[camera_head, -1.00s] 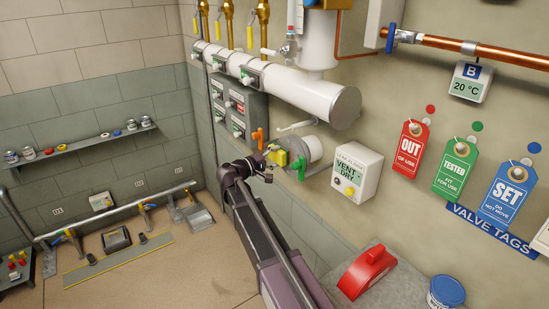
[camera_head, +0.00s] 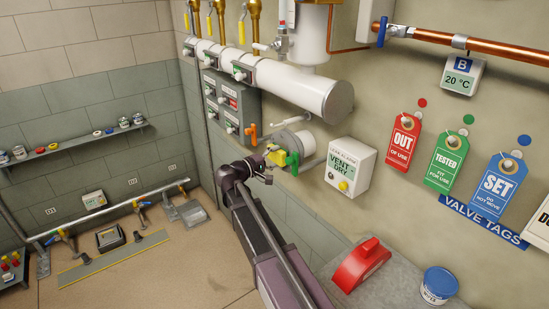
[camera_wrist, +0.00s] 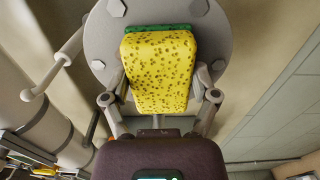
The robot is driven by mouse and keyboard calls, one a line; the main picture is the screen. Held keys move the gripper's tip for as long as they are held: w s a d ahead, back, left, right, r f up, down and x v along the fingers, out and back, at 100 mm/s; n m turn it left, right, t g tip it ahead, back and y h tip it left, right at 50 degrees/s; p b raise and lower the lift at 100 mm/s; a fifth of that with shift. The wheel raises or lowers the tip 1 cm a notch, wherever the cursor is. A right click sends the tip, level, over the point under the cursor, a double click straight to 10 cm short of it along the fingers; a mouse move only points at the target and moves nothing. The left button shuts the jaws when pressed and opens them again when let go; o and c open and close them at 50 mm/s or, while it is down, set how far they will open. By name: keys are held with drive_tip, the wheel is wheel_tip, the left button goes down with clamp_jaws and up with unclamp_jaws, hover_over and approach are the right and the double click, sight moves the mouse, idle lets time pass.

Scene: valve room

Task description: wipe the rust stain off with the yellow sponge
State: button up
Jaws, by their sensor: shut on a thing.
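The yellow sponge (camera_wrist: 158,72), with dark specks and a green backing, is held between the two fingers of my gripper (camera_wrist: 160,98). In the wrist view it stands in front of a round grey flange (camera_wrist: 103,48) with bolts, its green edge against or very near the flange face; I cannot tell if it touches. In the head view the sponge (camera_head: 277,157) shows as a small yellow patch at my gripper (camera_head: 267,170), beside the flange (camera_head: 297,142). No rust stain shows; the sponge covers the middle of the flange.
A white vent box (camera_head: 347,168) is on the wall to the right. A large white pipe (camera_head: 270,75) runs above. A red case (camera_head: 362,265) lies on the ledge below.

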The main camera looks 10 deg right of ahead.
sight(282, 162)
drive_tip(key=shift+s+d, duration=0.45)
drive_tip(key=shift+s, duration=0.45)
drive_tip(key=shift+s+d, duration=0.4)
drive_tip(key=shift+s, duration=0.45)
drive_tip(key=shift+w+a, duration=0.1)
drive_tip(key=shift+w+a, duration=0.35)
drive_tip(key=shift+w, duration=0.5)
drive_tip(key=shift+w+a, duration=0.35)
drive_tip(key=shift+w, duration=0.5)
drive_tip(key=shift+w, duration=0.15)
drive_tip(key=shift+w+a, duration=0.4)
drive_tip(key=shift+w, duration=0.45)
drive_tip(key=shift+w+a, duration=0.35)
drive_tip(key=shift+w, duration=0.45)
drive_tip(key=shift+r, duration=0.1)
